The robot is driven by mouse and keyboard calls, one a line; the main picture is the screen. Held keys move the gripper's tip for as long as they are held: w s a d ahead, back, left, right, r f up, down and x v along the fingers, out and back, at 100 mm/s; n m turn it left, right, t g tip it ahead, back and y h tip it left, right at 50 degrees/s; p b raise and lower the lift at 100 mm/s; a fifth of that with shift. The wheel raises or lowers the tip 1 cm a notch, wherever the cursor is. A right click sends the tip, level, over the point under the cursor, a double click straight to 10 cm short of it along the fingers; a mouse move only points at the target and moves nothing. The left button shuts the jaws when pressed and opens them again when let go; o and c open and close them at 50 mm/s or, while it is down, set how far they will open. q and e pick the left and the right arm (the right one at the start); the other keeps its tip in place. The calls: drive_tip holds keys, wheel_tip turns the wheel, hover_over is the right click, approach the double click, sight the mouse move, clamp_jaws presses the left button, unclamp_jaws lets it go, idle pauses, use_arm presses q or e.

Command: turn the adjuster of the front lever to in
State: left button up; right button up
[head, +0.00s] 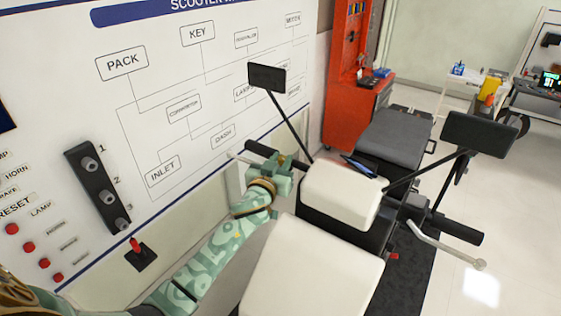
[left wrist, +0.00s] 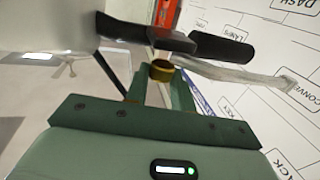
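The adjuster (left wrist: 161,70) is a small brass knob at the root of a silver lever (left wrist: 230,76) in the left wrist view. The lever runs beside a black handlebar grip (left wrist: 220,47). In the head view this lever (head: 243,157) and grip (head: 262,149) are at the scooter's left side, near the wall board. My left gripper (left wrist: 159,88) has one green finger on each side of the adjuster and appears closed on it. In the head view my left gripper (head: 284,168) partly hides the adjuster. The adjuster's setting cannot be read. My right gripper is out of view.
The scooter has a cream front cover (head: 342,192), two mirrors (head: 267,77) (head: 480,134) on stalks and another lever (head: 450,249) at right. The wall board (head: 150,100) stands close on the left. A red tool cabinet (head: 350,120) is behind. Open floor lies to the right.

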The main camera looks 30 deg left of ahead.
use_arm(q)
drive_tip(key=m+h+p, duration=0.2)
drive_tip(key=h, duration=0.1)
drive_tip(key=shift+a+r+p, duration=0.15)
drive_tip(key=shift+a+p, duration=0.1)
drive_tip(key=shift+p, duration=0.1)
drive_tip(key=shift+w+a+m+g+h, duration=0.15)
drive_tip(key=shift+m+g+h, duration=0.45)
drive_tip(key=shift+m+h, duration=1.05)
drive_tip(key=shift+a+m+g+h, duration=0.15)
drive_tip(key=shift+m+g+h, duration=0.65)
drive_tip(key=shift+h, duration=1.45)
drive_tip(key=shift+m, duration=0.25)
drive_tip(key=o, duration=1)
drive_tip(key=shift+f, duration=0.2)
